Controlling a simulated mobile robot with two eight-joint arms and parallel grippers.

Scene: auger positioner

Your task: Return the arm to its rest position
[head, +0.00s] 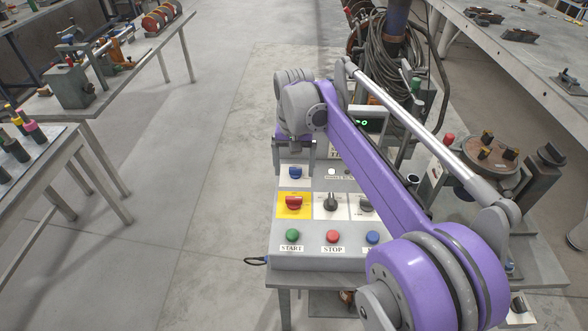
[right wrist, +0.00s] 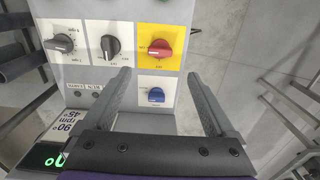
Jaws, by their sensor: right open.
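My right gripper (head: 294,158) is at the end of my purple arm, over the upper left part of the grey control box (head: 322,262). In the right wrist view the gripper (right wrist: 160,74) is open and empty, its fingers apart on either side of a blue knob (right wrist: 156,95). The blue knob (head: 295,173) also shows just below the gripper in the head view; contact cannot be told. A red knob on a yellow plate (head: 294,202) sits nearer. My left gripper is out of view.
Green START (head: 292,236), red STOP (head: 333,237) and blue (head: 372,237) buttons line the box's front. A round fixture (head: 490,154) stands to the right. A cable-wrapped post (head: 396,40) rises behind. Open floor (head: 200,200) lies left, before side benches.

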